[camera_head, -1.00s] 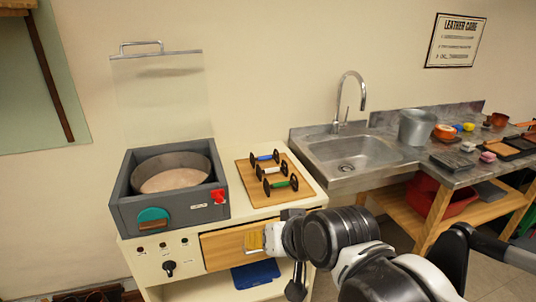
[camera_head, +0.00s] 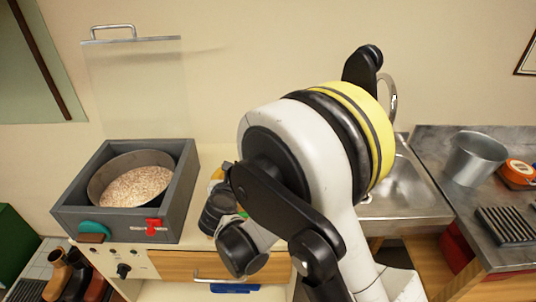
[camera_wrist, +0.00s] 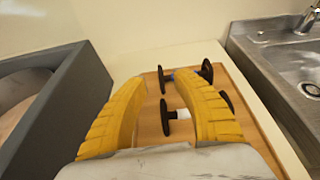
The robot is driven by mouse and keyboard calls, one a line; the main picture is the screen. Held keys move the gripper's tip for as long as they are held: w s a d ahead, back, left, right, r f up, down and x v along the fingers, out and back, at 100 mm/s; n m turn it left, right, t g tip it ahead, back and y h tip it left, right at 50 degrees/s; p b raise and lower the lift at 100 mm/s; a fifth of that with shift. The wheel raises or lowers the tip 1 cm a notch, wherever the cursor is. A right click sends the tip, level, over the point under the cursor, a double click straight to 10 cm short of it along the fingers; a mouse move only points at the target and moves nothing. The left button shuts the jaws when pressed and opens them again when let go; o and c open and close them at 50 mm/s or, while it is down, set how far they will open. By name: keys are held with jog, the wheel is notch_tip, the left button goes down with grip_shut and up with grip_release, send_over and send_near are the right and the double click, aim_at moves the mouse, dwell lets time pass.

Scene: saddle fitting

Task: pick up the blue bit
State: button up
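The blue bit (camera_wrist: 170,77), a short bar with black discs at its ends, lies at the far end of a wooden board (camera_wrist: 149,123) in the wrist view. My right finger covers part of its middle. The white bit (camera_wrist: 183,113) lies nearer, partly behind the same finger. My gripper (camera_wrist: 158,78) is open and empty, its yellow fingers spread above the board. In the picture the blue bit lies beyond and to the right of the gap between the fingertips; the height above it is unclear. In the head view my arm hides the bits, except a little green (camera_head: 243,214).
A grey box with a round pan (camera_head: 136,188) stands left of the board; its wall (camera_wrist: 90,75) is close to my left finger in the wrist view. A steel sink (camera_wrist: 290,65) lies to the right. A metal bucket (camera_head: 475,158) stands farther right.

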jog(key=shift+f, duration=0.7)
jog(key=shift+w+f, duration=0.25)
jog(key=shift+w, duration=0.05)
jog(key=b+x, duration=0.3)
jog(key=x, duration=0.6)
jog(key=shift+w+a+f+b, duration=0.15)
jog(key=shift+w+f+b, duration=0.15)
jog(key=shift+r, duration=0.1)
grip_shut()
